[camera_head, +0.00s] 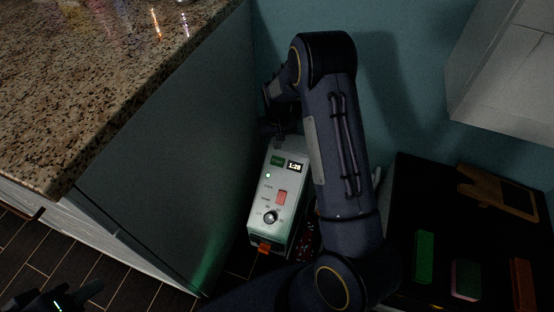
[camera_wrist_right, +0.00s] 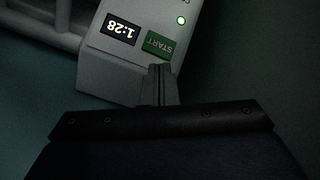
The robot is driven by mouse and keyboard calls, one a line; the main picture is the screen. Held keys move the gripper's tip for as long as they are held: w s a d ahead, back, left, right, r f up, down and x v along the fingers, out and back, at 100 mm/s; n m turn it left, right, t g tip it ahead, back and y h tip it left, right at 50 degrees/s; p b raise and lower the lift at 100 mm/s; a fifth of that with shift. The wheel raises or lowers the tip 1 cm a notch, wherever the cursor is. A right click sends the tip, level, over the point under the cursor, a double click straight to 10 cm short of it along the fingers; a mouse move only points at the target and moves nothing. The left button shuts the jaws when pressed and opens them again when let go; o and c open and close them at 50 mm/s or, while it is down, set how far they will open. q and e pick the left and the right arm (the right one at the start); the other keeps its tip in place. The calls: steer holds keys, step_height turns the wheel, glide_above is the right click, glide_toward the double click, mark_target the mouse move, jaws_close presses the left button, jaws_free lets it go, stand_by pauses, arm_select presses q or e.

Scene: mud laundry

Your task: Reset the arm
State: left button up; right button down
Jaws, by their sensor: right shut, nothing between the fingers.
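My right arm (camera_head: 335,130) reaches across the head view to a white device with a control panel (camera_head: 262,210). The panel has a green START button (camera_wrist_right: 160,43), a display reading 1:28 (camera_wrist_right: 120,28), a lit green light, a red switch (camera_head: 281,197) and a dark knob (camera_head: 270,217). My right gripper (camera_wrist_right: 161,70) is shut and empty, its fingertips close to the panel edge by the START button. I cannot tell whether they touch it. My left gripper (camera_head: 62,297) is at the bottom left corner of the head view, dark and partly cut off, its opening unclear.
A granite counter (camera_head: 90,70) over a grey cabinet side (camera_head: 165,150) stands left of the device. A dark box or surface (camera_head: 395,270) with green, pink and orange pieces is at the right. A pale cabinet (camera_head: 505,75) hangs at the upper right. Tiled floor (camera_head: 120,280) shows below.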

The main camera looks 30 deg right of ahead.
stand_by(0.3)
steer(key=s+a+r+t+y, duration=0.1)
steer(key=s+a+r, duration=0.1)
steer(key=s+r, duration=0.5)
steer(key=s+a+r+t+y, duration=0.2)
steer(key=s+r, duration=0.1)
steer(key=r, duration=0.9)
steer(key=s+a+r+n+t, duration=0.1)
steer(key=s+a+r, duration=0.25)
steer(key=s, duration=0.55)
steer(key=s+a+r+n+t, duration=0.15)
steer(key=s+a, duration=0.25)
steer(key=s, duration=0.6)
step_height(320, 180, up, 26)
steer(key=p, duration=2.6)
steer(key=shift+r+y, duration=0.15)
steer(key=shift+y, duration=0.25)
